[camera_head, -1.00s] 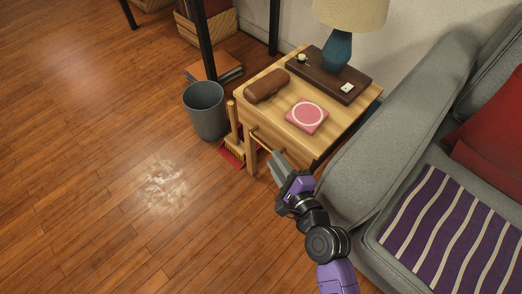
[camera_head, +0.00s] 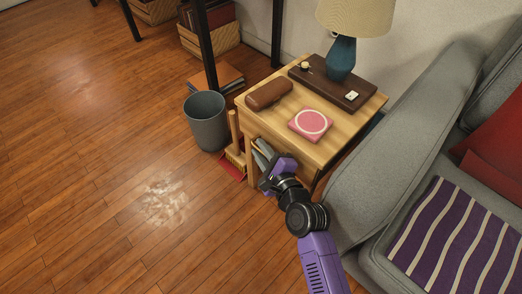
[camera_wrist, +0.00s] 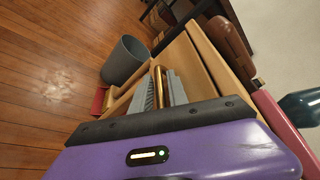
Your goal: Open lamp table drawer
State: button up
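The lamp table (camera_head: 340,120) is a light wooden side table, with its drawer front facing my arm. My gripper (camera_head: 261,153) is at that front, below the tabletop edge. In the wrist view a brass bar handle (camera_wrist: 158,84) runs between the two grey fingers of my gripper (camera_wrist: 160,92). The fingers stand apart on either side of the bar; I cannot tell whether they touch it. The drawer looks closed, and its front is partly hidden by my gripper in the head view.
On the tabletop are a lamp (camera_head: 341,58), a dark wooden tray (camera_head: 318,88), a brown case (camera_head: 269,92) and a pink square item (camera_head: 311,123). A grey bin (camera_head: 206,122) and a brush (camera_head: 235,150) stand left. A grey sofa (camera_head: 385,145) is close on the right.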

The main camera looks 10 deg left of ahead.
grip_shut()
dwell(1.4)
